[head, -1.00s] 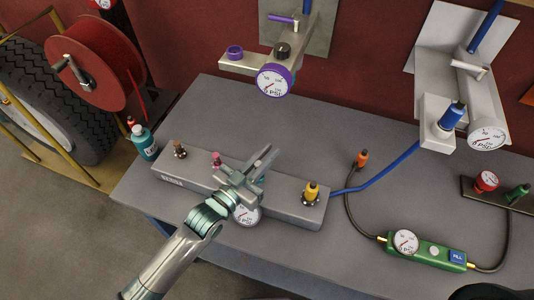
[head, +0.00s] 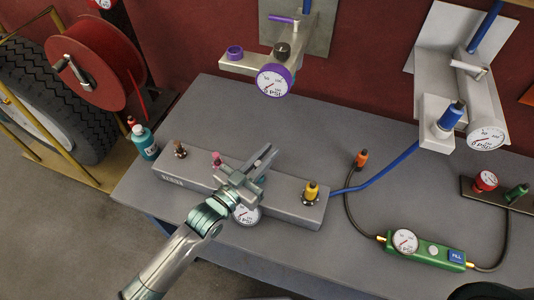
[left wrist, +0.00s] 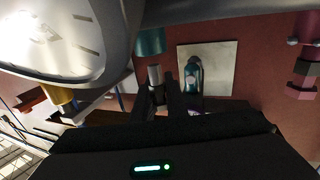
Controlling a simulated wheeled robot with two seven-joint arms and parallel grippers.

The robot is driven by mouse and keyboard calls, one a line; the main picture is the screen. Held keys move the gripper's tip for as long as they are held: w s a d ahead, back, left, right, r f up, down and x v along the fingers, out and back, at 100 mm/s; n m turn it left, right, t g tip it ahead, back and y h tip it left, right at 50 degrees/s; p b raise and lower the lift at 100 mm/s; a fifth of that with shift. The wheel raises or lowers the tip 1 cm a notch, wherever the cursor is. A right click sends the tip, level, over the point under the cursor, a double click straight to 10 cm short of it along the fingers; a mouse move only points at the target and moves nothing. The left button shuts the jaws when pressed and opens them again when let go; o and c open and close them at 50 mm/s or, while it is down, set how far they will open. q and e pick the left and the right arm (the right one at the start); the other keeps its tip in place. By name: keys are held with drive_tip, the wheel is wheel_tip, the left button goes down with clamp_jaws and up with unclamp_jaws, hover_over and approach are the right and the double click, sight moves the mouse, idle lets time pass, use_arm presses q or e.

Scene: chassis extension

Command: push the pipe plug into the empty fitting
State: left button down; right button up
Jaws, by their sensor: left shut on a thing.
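My left gripper (head: 264,160) is over the middle of a long grey manifold block on the bench. It is shut on a small silver piece (left wrist: 155,75), most likely the pipe plug, at its fingertips in the left wrist view. A teal cylinder (left wrist: 150,42), possibly the empty fitting, is close beyond that piece; I cannot tell whether they touch. The manifold block (head: 281,206) carries a brown fitting (head: 180,150), a pink one (head: 217,159) and a yellow one (head: 311,191). The gripper hides the part between pink and yellow. My right gripper is out of view.
A pressure gauge (head: 246,215) is on the block's front, close below my left wrist. A blue hose (head: 378,170) leaves the block's right end. A green gauge box (head: 428,250) lies right. A teal bottle (head: 144,142) stands left. Wall fixtures stand behind.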

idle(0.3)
use_arm(q)
drive_tip(key=shift+f, duration=0.6)
idle(0.4)
drive_tip(key=shift+f+b, duration=0.5)
drive_tip(key=shift+b, duration=0.05)
drive_tip(key=c, duration=1.7)
unclamp_jaws()
